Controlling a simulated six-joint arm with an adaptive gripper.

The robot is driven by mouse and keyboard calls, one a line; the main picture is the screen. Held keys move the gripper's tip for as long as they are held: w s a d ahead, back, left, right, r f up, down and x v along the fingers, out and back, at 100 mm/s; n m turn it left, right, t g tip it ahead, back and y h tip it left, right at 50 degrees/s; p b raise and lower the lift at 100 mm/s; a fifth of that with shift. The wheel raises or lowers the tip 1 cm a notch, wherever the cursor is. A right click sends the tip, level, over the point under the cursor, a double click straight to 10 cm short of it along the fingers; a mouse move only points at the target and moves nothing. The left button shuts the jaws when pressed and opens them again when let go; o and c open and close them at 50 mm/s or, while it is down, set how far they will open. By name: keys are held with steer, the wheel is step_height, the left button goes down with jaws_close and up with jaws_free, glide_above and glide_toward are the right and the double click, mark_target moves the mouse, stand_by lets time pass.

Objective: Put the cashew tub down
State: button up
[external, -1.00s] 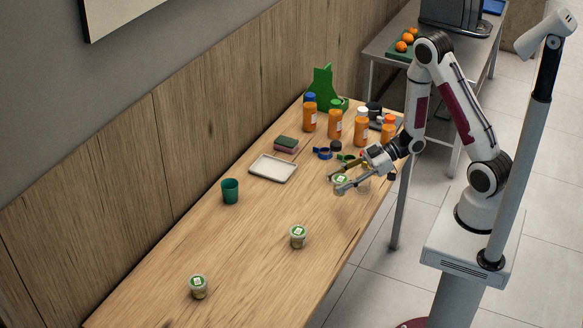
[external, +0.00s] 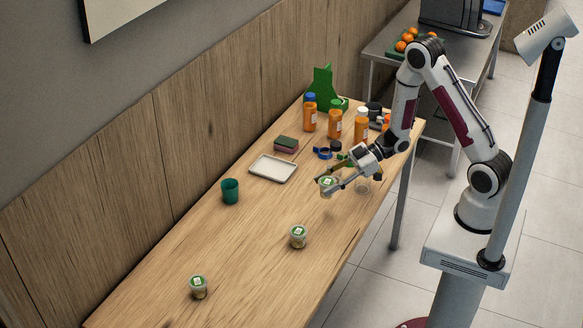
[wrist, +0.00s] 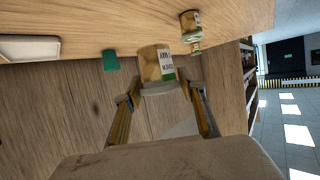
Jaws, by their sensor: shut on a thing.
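My gripper (external: 331,189) is shut on a cashew tub (external: 327,185), a small clear tub with a green-and-white lid, held over the right side of the wooden table. In the wrist view the held tub (wrist: 155,68) sits between the two fingers (wrist: 160,95), showing tan contents and a white-and-green label. I cannot tell its exact height above the table. Two similar tubs stand on the table: one at the middle front (external: 298,237) and one at the near left (external: 199,287).
A white tray (external: 273,169), a green cup (external: 230,191) and a sponge (external: 286,145) are on the table's left side. Several orange bottles (external: 334,124) and a green stand (external: 322,90) are at the back. The table (external: 245,260) is bare between the cup and the tubs.

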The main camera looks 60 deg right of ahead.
steer(key=w+a+f+n+g+y, duration=0.1)
steer(key=w+a+n+g, duration=0.1)
steer(key=w+a, duration=1.05)
steer(key=w+a+r+n+g, duration=0.1)
steer(key=w+a, duration=0.1)
steer(key=a, duration=0.7)
steer(key=w+a+r+y, duration=0.1)
steer(key=w+a, duration=0.2)
steer(key=a, duration=0.7)
steer(key=shift+w+a+n+g, duration=0.2)
steer(key=shift+w+n+g, duration=0.15)
steer(key=shift+n+g, duration=0.05)
steer(key=shift+f, duration=3)
steer(key=shift+f, duration=0.1)
steer(key=shift+f, duration=1.8)
steer(key=shift+f, duration=0.1)
steer(key=o, duration=1.2)
